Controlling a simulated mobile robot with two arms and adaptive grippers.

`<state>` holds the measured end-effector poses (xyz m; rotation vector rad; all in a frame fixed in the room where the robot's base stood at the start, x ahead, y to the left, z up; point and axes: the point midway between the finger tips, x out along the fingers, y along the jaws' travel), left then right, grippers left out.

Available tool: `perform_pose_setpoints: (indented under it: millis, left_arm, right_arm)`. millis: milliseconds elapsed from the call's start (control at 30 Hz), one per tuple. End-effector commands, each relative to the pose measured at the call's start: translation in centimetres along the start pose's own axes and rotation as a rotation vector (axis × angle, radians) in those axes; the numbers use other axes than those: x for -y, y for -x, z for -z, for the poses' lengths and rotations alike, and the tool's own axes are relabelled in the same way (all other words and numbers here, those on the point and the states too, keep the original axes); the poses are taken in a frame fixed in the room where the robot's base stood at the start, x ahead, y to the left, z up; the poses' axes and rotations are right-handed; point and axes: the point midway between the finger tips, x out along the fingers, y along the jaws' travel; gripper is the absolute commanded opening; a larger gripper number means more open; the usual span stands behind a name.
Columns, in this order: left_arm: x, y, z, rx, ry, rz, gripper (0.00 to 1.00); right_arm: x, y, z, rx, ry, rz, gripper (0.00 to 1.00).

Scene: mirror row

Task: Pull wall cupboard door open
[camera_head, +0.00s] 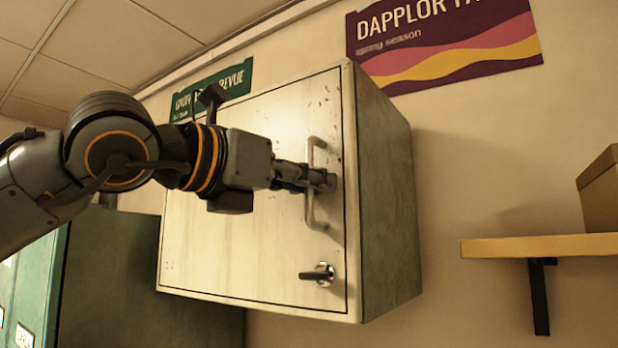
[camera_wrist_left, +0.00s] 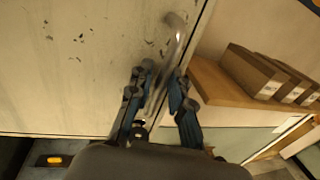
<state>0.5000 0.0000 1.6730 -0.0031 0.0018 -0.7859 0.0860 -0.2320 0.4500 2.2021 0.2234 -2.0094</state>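The wall cupboard (camera_head: 385,200) hangs on the wall, with a pale, scuffed door (camera_head: 250,255) that looks flush with its green-grey body. A vertical metal bar handle (camera_head: 313,215) is near the door's right edge; its upper part shows in the left wrist view (camera_wrist_left: 179,35). My left gripper (camera_head: 325,180) is at the middle of the handle. In the left wrist view its two fingers (camera_wrist_left: 163,75) stand on either side of the bar, with gaps beside it, so it looks open around the bar. My right gripper is in neither view.
A dark lever with a round metal base (camera_head: 320,274) sits below the handle. A wooden shelf (camera_head: 540,247) with a box (camera_head: 600,195) is to the right. Green lockers (camera_head: 40,285) stand lower left. Posters (camera_head: 445,40) hang above. Wall between cupboard and shelf is bare.

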Motion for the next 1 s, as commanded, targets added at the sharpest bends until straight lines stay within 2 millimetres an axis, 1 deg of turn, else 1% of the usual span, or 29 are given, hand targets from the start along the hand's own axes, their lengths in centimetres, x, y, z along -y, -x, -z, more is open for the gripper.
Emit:
perform_pose_setpoints:
  millis: [33, 67, 100, 133, 167, 467, 567, 633, 767, 867, 967, 1000]
  left_arm:
    - [0.0, 0.0, 0.0, 0.0, 0.0, 0.0, 0.2]
    - [0.0, 0.0, 0.0, 0.0, 0.0, 0.0, 0.15]
    - [0.0, 0.0, 0.0, 0.0, 0.0, 0.0, 0.07]
    - [0.0, 0.0, 0.0, 0.0, 0.0, 0.0, 0.01]
    - [0.0, 0.0, 0.0, 0.0, 0.0, 0.0, 0.0]
    - [0.0, 0.1, 0.0, 0.0, 0.001, 0.001, 0.0]
    - [0.0, 0.5, 0.0, -0.001, 0.002, 0.011, 0.0]
    - [0.0, 1.1, 0.1, -0.001, 0.002, 0.027, 0.0]
    - [0.0, 3.2, 0.0, 0.0, 0.004, 0.078, 0.0]
    - [-0.1, 5.7, 0.0, 0.001, 0.006, 0.139, 0.0]
    - [-0.4, 8.8, -0.1, 0.001, 0.007, 0.216, 0.0]
    - [-0.6, 10.2, -0.1, 0.003, 0.006, 0.25, 0.0]
  right_arm:
    - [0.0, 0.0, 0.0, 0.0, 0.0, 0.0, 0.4]
    - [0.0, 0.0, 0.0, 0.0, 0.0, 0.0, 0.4]
    - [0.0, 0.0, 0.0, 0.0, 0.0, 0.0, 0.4]
    - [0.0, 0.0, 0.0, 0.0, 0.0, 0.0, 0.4]
    - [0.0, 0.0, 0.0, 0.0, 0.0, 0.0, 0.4]
    - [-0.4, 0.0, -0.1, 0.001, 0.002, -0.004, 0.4]
    - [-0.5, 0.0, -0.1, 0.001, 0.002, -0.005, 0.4]
    - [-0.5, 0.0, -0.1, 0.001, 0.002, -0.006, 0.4]
    - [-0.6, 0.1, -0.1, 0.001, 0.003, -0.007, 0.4]
    - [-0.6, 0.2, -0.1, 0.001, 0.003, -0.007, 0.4]
    - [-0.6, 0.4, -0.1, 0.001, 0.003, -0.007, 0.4]
    - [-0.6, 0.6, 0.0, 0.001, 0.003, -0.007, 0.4]
